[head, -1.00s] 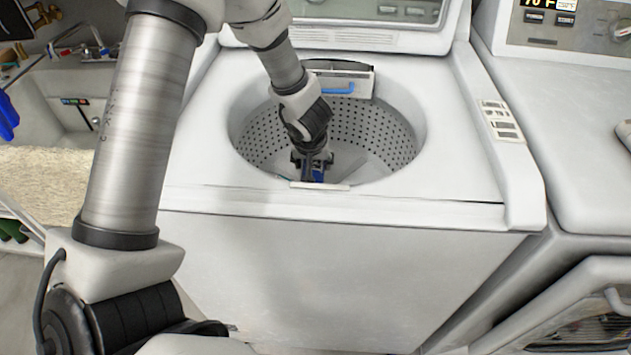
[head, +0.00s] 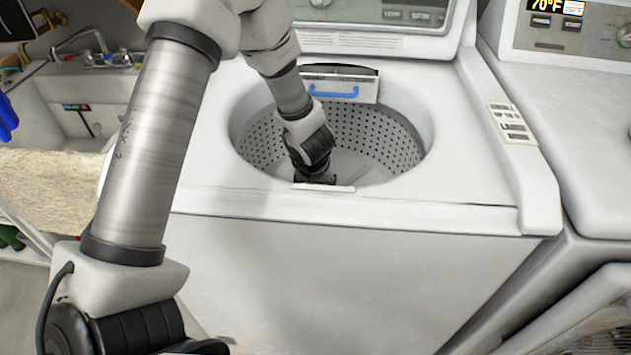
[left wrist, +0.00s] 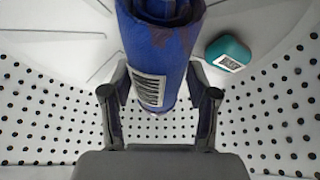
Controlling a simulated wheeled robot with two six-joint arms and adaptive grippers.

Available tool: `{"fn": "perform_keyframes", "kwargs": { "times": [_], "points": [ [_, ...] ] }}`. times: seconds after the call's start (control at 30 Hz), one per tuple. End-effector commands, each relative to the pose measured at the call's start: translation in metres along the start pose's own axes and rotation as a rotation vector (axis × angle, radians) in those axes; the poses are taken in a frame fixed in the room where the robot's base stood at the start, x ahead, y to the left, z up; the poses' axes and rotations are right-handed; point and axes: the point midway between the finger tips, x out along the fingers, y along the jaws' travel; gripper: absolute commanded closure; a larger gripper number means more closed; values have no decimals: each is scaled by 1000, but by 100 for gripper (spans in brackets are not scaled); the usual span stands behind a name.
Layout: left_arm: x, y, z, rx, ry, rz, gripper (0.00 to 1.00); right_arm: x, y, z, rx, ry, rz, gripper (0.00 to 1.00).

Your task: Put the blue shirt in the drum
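The washer's drum (head: 385,140) is a round tub with a perforated wall, open at the top. My left gripper (head: 314,178) reaches down into it near the front edge, and its fingertips are hidden in the head view. In the left wrist view the blue shirt (left wrist: 170,60) is a rolled bundle with a white barcode label. It fills the space between the fingertips of my left gripper (left wrist: 159,85), which appear to touch both its sides. The perforated wall (left wrist: 65,115) surrounds it. The shirt is hidden in the head view. My right gripper is not in view.
A teal item (left wrist: 228,52) with a white label lies in the drum beside the shirt. The front rim (head: 330,200) is close to my left gripper. A blue-handled dispenser (head: 335,91) sits behind the opening. Another machine (head: 575,110) stands right; a sink (head: 75,100) is left.

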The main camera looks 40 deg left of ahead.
Motion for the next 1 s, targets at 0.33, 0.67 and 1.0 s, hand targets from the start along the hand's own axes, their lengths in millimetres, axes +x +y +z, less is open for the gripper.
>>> {"fn": "perform_keyframes", "kwargs": {
  "times": [0.33, 0.67, 1.0],
  "points": [
    [-1, 0, 0, 0, 0, 0, 16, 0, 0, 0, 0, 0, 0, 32],
    [-54, 0, -8, 2, 1, 1, 16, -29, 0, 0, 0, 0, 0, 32],
    [-87, 0, -5, 0, 0, 0, 16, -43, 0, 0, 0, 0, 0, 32]
  ]
}}
